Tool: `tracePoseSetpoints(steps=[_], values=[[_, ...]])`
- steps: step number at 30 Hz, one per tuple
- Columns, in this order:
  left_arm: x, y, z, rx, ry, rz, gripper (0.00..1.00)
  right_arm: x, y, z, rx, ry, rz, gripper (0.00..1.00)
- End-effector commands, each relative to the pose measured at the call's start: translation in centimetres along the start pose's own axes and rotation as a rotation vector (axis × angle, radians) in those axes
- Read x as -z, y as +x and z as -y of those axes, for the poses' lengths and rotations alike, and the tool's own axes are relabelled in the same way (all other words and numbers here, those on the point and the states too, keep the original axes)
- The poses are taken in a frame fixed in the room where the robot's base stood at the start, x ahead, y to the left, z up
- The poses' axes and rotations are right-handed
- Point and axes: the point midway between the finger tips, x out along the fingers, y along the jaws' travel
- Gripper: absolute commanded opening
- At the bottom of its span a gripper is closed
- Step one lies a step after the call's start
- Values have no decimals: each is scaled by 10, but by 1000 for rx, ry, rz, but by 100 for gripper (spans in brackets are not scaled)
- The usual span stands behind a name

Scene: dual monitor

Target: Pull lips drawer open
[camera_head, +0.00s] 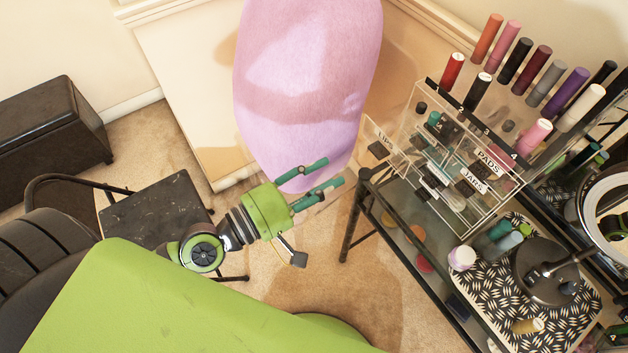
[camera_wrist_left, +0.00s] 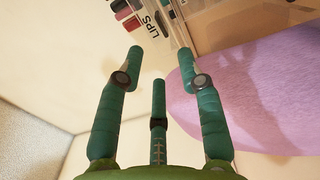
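A clear acrylic organizer (camera_head: 420,100) stands on the dark rack at the right in the head view. The drawer front labelled LIPS (camera_head: 383,136) is on its left side, with a black handle (camera_head: 378,150) below the label. This front seems to stand out from the case; how far is unclear. The LIPS label (camera_wrist_left: 152,22) also shows at the top of the left wrist view. My left gripper (camera_head: 332,172) is left of and below the drawer in the picture, apart from it. Its green fingers (camera_wrist_left: 161,52) are spread with nothing between them. My right gripper is out of view.
A purple fuzzy chair (camera_head: 310,70) stands behind my left gripper, close to it in the picture. The dark rack (camera_head: 352,215) has a post below the drawer. Large lipsticks (camera_head: 540,75) stand beyond the organizer. A dark chair (camera_head: 155,210) is at the left. Carpet (camera_head: 310,290) is clear between.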

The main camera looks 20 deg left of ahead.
Motion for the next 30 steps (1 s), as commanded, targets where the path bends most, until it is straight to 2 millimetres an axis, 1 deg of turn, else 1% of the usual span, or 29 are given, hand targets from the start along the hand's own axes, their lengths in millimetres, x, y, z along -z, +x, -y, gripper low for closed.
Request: tracePoseSetpoints(steps=[3, 7, 26, 29, 30], values=[[-1, -9, 1, 4, -1, 3, 37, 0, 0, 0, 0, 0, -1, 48], [-1, -14, 0, 3, -3, 2, 37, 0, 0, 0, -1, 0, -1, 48], [0, -16, 0, 2, -3, 0, 37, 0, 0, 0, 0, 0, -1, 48], [6, -15, 12, 21, 24, -13, 37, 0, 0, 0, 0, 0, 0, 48], [11, -15, 22, 40, 52, -25, 37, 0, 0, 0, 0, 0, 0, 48]])
